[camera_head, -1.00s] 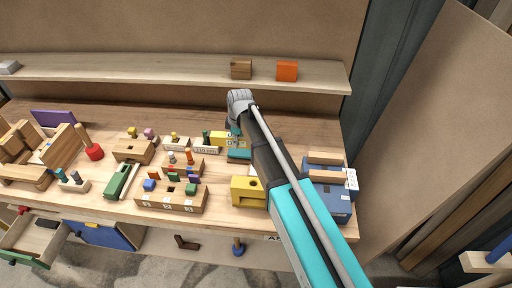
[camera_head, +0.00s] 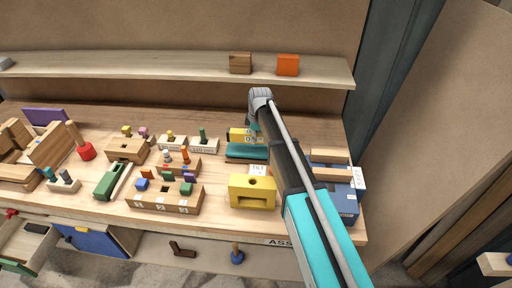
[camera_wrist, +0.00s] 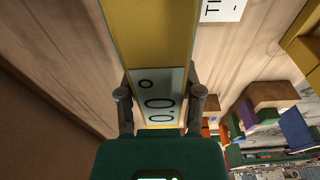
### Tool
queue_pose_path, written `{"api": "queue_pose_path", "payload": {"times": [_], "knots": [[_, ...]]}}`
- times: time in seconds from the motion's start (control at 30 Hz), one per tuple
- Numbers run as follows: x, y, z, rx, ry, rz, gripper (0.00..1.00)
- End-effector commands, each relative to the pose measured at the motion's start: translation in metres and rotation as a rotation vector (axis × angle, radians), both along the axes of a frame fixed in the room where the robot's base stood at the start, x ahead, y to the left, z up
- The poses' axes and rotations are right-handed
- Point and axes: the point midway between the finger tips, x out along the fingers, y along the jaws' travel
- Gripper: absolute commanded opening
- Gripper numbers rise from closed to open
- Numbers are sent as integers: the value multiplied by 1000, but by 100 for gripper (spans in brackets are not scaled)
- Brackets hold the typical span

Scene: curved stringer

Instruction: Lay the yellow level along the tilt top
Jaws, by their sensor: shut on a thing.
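The yellow level (camera_wrist: 149,35) fills the middle of the wrist view, with a display reading 0.0° near my gripper (camera_wrist: 160,95). My gripper is shut on it, one finger on each side of the display. In the head view the level (camera_head: 236,134) shows only in part beside my gripper (camera_head: 252,132). The teal tilt top (camera_head: 245,152) lies just in front of and below the level. A white label (camera_head: 258,170) reading TILT is in front of it. I cannot tell whether the level touches the top.
A yellow block with a hole (camera_head: 252,191) stands in front of the tilt. A blue box (camera_head: 338,198) with wooden pieces is at the right. Several peg blocks crowd the bench to the left. A shelf (camera_head: 160,68) runs behind.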

Motion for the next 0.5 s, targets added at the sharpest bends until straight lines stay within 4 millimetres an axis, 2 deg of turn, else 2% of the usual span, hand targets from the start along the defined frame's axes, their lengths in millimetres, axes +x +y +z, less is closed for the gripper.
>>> {"api": "queue_pose_path", "payload": {"times": [0.5], "knots": [[3,-1,-5,0,0,1,0]]}}
